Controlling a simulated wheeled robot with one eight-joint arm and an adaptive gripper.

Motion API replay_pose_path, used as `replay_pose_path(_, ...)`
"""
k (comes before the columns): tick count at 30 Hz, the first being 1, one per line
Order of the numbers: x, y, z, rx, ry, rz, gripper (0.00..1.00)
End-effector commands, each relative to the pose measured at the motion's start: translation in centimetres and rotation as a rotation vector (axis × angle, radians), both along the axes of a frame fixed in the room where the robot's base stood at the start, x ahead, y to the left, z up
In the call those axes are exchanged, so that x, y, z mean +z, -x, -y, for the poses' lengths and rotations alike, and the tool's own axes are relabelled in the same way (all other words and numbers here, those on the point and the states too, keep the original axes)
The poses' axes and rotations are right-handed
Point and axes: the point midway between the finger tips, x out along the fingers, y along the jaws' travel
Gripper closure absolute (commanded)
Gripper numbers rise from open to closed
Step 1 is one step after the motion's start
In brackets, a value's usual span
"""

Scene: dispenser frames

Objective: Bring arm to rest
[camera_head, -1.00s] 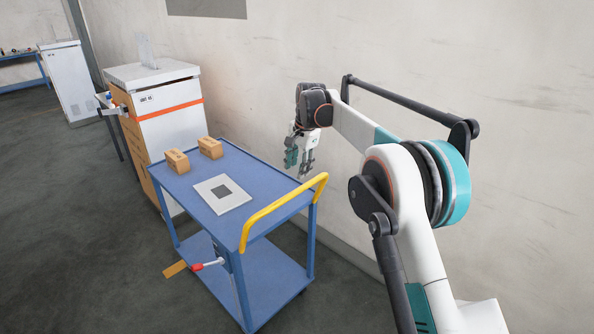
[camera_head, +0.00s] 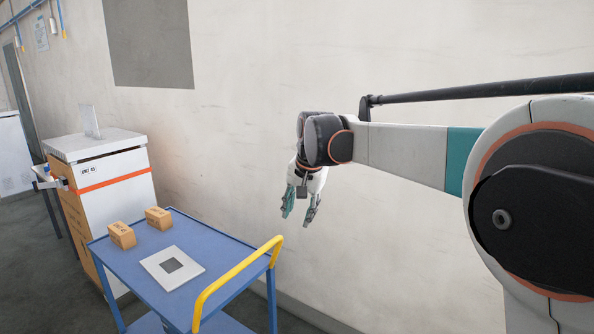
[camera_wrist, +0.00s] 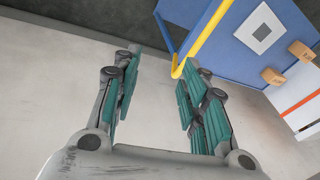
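My gripper (camera_head: 299,203) hangs fingers-down in front of the pale wall, to the right of the blue cart and above its yellow handle in the head view. In the wrist view, its teal-padded fingers (camera_wrist: 158,98) stand apart with nothing between them. My arm reaches in from the right and bends down at the wrist.
A blue cart (camera_head: 222,252) with a yellow handle (camera_head: 236,284) carries two small brown boxes (camera_head: 122,235) (camera_head: 158,218) and a white plate with a dark square (camera_head: 154,270). Behind it stands a white and brown cabinet (camera_head: 118,198). The wall (camera_head: 420,230) lies close behind my gripper.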

Motion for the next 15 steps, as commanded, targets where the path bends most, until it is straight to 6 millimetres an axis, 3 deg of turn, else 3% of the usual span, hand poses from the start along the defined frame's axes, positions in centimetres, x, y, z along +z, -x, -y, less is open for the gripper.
replay_pose_path(7,1.9,7.3,5.8,0.064,0.043,0.082,0.60)
replay_pose_path(15,1.5,15.7,11.1,0.137,0.104,0.168,0.60)
